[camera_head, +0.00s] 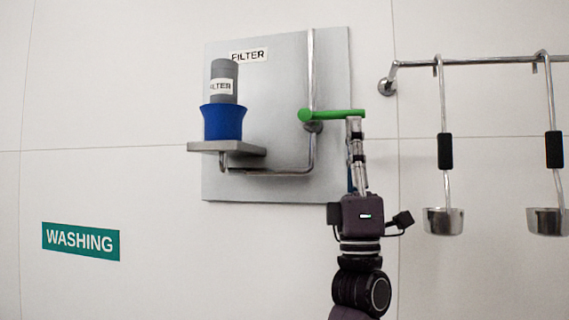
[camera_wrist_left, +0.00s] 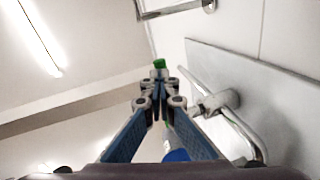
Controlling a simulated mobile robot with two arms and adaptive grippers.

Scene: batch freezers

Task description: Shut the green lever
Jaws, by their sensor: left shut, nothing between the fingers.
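The green lever (camera_head: 336,115) lies about horizontal across the steel pipe, its rounded end on the valve at the left and its handle reaching right. In the left wrist view a green tip of it (camera_wrist_left: 159,63) shows just beyond my fingertips. My left gripper (camera_head: 354,121) points up from below, with its fingertips at the underside of the handle's right end. It is shut with nothing between the fingers (camera_wrist_left: 165,82). Whether the tips touch the lever I cannot tell for sure. My right gripper is in neither view.
The steel pipe (camera_head: 312,75) runs down a grey panel (camera_head: 275,75) to a shelf (camera_head: 228,148) with a blue cup (camera_head: 223,122) and a grey filter bottle (camera_head: 224,75). At the right, ladles (camera_head: 445,151) hang from a rail (camera_head: 490,61).

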